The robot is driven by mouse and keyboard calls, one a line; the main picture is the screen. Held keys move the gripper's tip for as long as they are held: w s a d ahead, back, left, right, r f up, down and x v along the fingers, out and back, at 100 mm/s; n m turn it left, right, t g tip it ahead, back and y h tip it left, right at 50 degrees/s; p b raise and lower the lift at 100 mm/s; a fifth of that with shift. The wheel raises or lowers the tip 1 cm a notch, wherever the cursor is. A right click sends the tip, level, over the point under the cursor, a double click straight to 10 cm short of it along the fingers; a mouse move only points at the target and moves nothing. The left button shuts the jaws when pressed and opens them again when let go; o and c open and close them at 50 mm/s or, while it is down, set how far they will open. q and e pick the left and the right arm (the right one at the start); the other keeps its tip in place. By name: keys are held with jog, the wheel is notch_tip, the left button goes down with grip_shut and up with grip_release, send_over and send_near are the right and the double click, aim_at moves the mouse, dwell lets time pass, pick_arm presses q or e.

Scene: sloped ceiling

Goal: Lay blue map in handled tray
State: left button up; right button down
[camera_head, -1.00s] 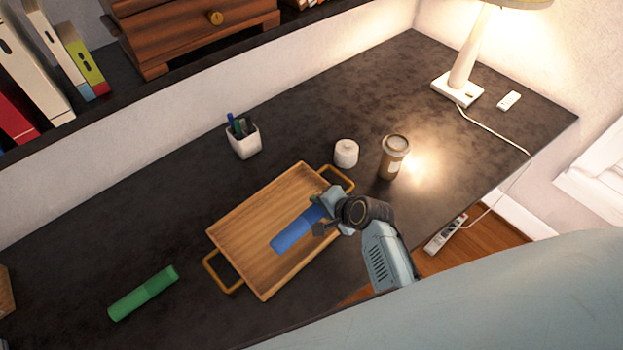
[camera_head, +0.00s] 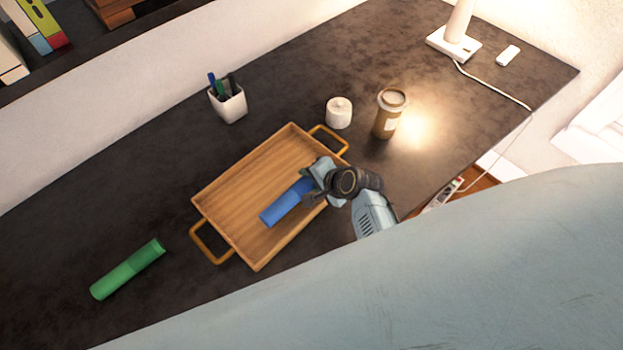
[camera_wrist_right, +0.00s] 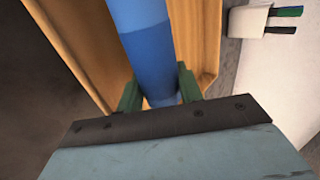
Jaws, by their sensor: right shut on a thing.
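The blue map (camera_head: 285,204) is a rolled blue tube over the right part of the handled tray (camera_head: 236,194). The tray is wooden with a raised rim and a brass-coloured handle at each end. My right gripper (camera_head: 312,184) is shut on the upper right end of the map. In the right wrist view the map (camera_wrist_right: 150,45) runs between the two green fingers (camera_wrist_right: 158,92), with the tray's wall (camera_wrist_right: 207,45) beside it. I cannot tell whether the map touches the tray floor. My left gripper is not in view.
A green roll (camera_head: 128,269) lies left of the tray. A lamp base (camera_head: 453,45) is at the back right.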

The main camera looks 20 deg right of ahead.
jog(key=shift+f, duration=0.35)
jog(key=shift+r+p, duration=0.15)
jog(key=shift+p, duration=0.15)
